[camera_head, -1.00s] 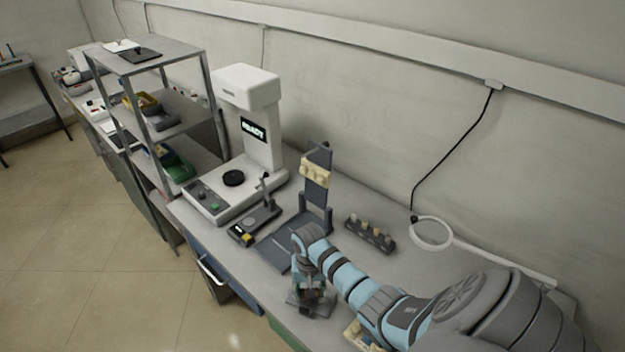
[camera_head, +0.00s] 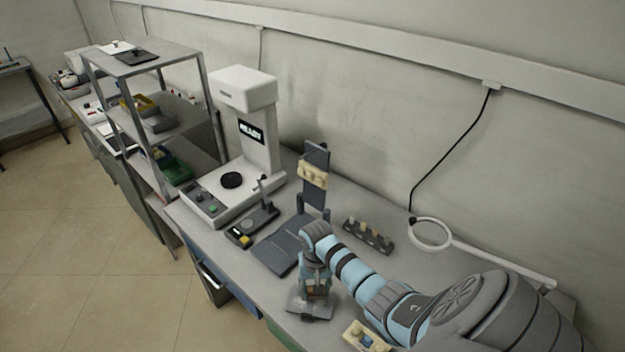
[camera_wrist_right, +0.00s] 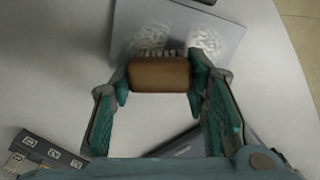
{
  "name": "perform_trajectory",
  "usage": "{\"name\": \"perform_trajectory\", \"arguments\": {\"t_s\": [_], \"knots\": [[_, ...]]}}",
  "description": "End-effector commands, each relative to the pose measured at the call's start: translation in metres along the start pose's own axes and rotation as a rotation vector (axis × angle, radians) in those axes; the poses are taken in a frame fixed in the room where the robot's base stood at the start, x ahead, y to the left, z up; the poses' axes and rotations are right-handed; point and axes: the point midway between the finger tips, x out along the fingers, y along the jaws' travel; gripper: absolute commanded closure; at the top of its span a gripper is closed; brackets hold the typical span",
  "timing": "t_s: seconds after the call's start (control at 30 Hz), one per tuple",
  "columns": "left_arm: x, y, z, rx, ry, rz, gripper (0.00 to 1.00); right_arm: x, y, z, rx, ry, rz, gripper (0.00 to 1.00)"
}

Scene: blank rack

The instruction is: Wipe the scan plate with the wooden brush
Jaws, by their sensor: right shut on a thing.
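My right gripper (camera_wrist_right: 158,85) is shut on the wooden brush (camera_wrist_right: 160,75), a brown block with pale bristles at its far side. In the wrist view the brush is at the near edge of a grey plate, the scan plate (camera_wrist_right: 225,18), which has two white powdery smudges. I cannot tell whether the bristles touch it. In the head view the right gripper (camera_head: 317,288) is low over the front of the bench, with the scan plate (camera_head: 300,303) under it. The gripper hides much of the brush and plate there. My left gripper is not in view.
A white scanner (camera_head: 245,125) with a lit display stands left of a dark upright stand (camera_head: 315,190) with a flat base. A small dark rack (camera_head: 368,237), a ring lamp (camera_head: 432,233) and a cream device (camera_head: 366,338) are on the bench (camera_head: 420,268). Metal shelves (camera_head: 150,62) stand left.

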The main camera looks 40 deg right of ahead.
Motion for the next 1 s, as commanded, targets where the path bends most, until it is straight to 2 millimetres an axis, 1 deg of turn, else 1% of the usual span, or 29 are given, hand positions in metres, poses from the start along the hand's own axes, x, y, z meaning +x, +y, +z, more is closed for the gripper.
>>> {"name": "perform_trajectory", "arguments": {"t_s": [0.1, 0.2, 0.33, 0.53, 0.67, 0.83, 1.0], "knots": [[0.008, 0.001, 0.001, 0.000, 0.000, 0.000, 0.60, 0.003, 0.007, -0.014, 0.003, 0.002, 0.000, 0.80], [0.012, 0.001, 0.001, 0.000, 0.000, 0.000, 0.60, 0.003, 0.011, -0.022, 0.001, 0.002, 0.000, 0.80], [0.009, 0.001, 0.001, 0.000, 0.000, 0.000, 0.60, 0.001, 0.014, -0.025, 0.002, 0.001, 0.001, 0.80], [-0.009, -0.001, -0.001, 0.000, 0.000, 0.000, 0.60, -0.004, 0.025, -0.018, 0.001, -0.002, 0.002, 0.80], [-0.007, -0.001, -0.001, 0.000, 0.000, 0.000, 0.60, 0.000, 0.021, -0.011, -0.001, -0.001, 0.000, 0.80], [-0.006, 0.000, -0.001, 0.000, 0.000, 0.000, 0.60, 0.001, 0.012, 0.007, -0.002, 0.000, -0.001, 0.80], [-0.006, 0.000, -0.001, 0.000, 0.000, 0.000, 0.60, 0.001, 0.008, 0.015, 0.000, -0.001, 0.000, 0.80]]}}
